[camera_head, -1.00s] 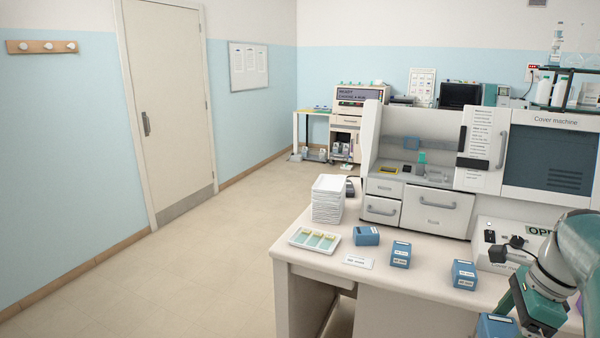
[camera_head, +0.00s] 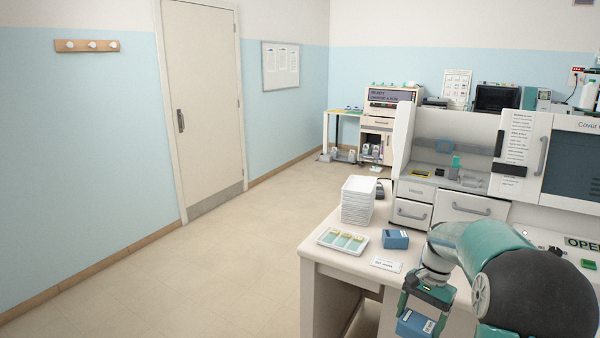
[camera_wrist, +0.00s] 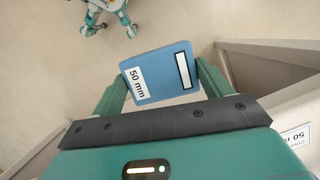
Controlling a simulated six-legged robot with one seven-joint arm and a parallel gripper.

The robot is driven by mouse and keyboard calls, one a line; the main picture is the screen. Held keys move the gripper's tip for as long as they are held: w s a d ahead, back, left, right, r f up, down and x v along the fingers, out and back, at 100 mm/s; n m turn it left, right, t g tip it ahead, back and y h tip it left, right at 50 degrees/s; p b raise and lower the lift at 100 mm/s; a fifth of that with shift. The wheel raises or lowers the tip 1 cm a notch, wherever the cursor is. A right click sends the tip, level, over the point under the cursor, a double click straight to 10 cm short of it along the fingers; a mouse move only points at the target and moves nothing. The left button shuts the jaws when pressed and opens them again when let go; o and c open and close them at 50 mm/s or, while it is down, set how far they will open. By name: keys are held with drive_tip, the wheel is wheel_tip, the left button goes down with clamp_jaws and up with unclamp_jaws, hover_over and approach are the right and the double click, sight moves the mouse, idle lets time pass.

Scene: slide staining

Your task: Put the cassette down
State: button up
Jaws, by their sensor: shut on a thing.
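The blue cassette (camera_head: 415,323) is held in my gripper (camera_head: 426,298), off the left part of the bench front in the head view. In the wrist view, the cassette (camera_wrist: 160,73) has a white "50 mm" label and sits between the two green fingers of my gripper (camera_wrist: 158,88), which is shut on it. Below it in the wrist view is the floor, so it is in the air beside the bench edge. Another blue cassette (camera_head: 395,239) stands on the bench (camera_head: 345,265), behind a white label card (camera_head: 385,264).
A white tray with several slides (camera_head: 343,240) lies at the bench's left end, with a stack of white trays (camera_head: 358,201) behind it. My arm hides the bench's right part. Open floor (camera_head: 200,280) lies left.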

drive_tip(key=w+a+f+n+g+h, duration=0.1)
drive_tip(key=w+a+f+n, duration=0.35)
drive_tip(key=a+f, duration=0.3)
drive_tip(key=w+a+f+n+h, duration=0.1)
drive_tip(key=w+a+f+n, duration=0.2)
drive_tip(key=a+f+n, duration=0.4)
drive_tip(key=s+a+f+m, duration=0.1)
drive_tip(key=s+f+m, duration=0.1)
drive_tip(key=s+f, duration=0.2)
drive_tip(key=shift+s+f, duration=0.4)
drive_tip(key=shift+f, duration=0.15)
drive_tip(key=shift+d, duration=0.1)
